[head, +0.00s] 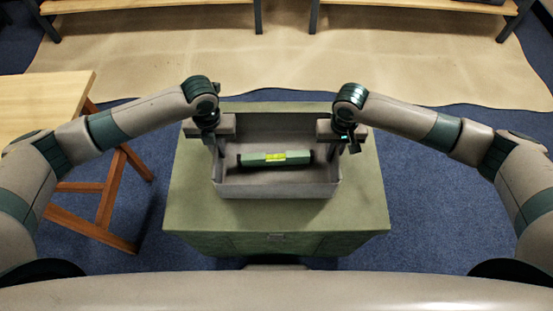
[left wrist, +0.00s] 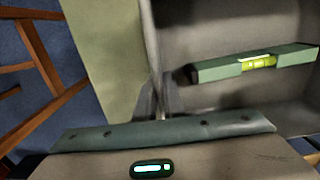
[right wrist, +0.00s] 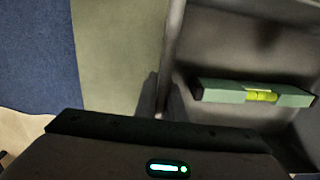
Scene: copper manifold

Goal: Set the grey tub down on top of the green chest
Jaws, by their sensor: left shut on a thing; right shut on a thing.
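The grey tub (head: 275,188) is over the top of the green chest (head: 352,205), inside its edges in the head view. I cannot tell whether its base touches the chest. A green spirit level (head: 275,158) with a yellow vial lies inside the tub. My left gripper (head: 219,152) is shut on the tub's left wall, which also shows in the left wrist view (left wrist: 153,45). My right gripper (head: 335,152) is shut on the tub's right wall, seen in the right wrist view (right wrist: 172,50). The fingertips are partly hidden by the wrists in the head view.
A wooden table (head: 45,95) with slanted legs stands at the left, near my left arm. A tan mat (head: 290,60) lies on the blue carpet (head: 425,180) behind the chest. Benches (head: 420,5) stand at the back. The chest top is clear around the tub.

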